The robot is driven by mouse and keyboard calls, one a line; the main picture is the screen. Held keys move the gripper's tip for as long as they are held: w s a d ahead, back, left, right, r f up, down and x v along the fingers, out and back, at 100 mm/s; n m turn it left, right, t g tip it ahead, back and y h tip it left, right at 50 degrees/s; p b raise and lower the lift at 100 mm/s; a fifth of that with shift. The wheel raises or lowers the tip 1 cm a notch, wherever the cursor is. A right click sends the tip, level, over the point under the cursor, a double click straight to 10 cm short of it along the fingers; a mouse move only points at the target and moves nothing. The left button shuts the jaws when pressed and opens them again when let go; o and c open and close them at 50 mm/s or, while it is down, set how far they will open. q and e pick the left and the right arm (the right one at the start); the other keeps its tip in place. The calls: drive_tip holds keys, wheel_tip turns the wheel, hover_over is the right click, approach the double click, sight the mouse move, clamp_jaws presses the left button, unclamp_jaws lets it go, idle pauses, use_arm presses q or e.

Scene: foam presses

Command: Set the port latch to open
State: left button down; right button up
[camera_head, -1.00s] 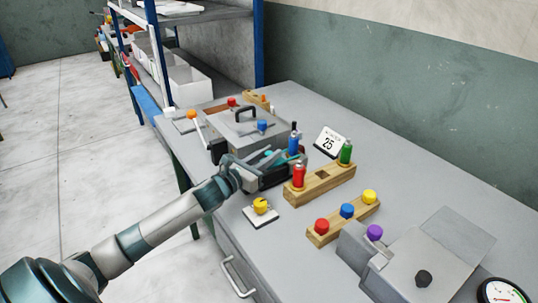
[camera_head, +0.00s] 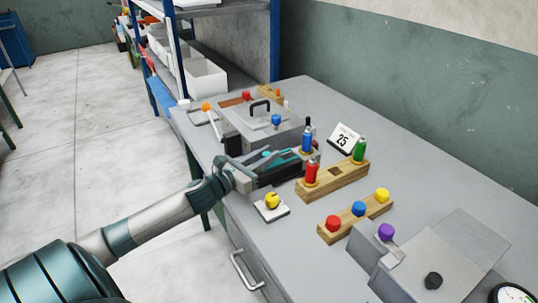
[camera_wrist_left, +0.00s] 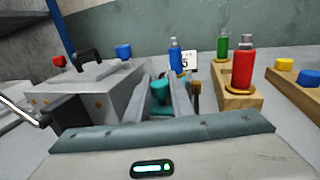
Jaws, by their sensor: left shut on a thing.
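The near grey press (camera_head: 250,133) stands at the back left of the bench with a black handle on its lid. My left gripper (camera_head: 294,163) is at its front right side, beside the red canister. In the left wrist view, a teal knob (camera_wrist_left: 160,88) sits between the fingers of my left gripper (camera_wrist_left: 168,95), which are shut on it. I take this knob for the port latch, but no label shows. The fingers hide its base and the way it is set. My right gripper is not in view.
A wooden rack (camera_head: 335,181) with a red (camera_head: 312,173) and a green canister (camera_head: 359,150) stands close to the right of the gripper. A blue canister (camera_head: 307,140) stands behind it. A yellow knob on a plate (camera_head: 271,202) lies in front. Bare bench top shows at the back right.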

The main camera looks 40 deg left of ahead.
use_arm(q)
drive_tip(key=c, duration=1.7)
unclamp_jaws()
drive_tip(key=shift+f, duration=0.1)
drive_tip(key=shift+o, duration=0.8)
drive_tip(key=shift+s+a, duration=0.1)
drive_tip(key=shift+s, duration=0.15)
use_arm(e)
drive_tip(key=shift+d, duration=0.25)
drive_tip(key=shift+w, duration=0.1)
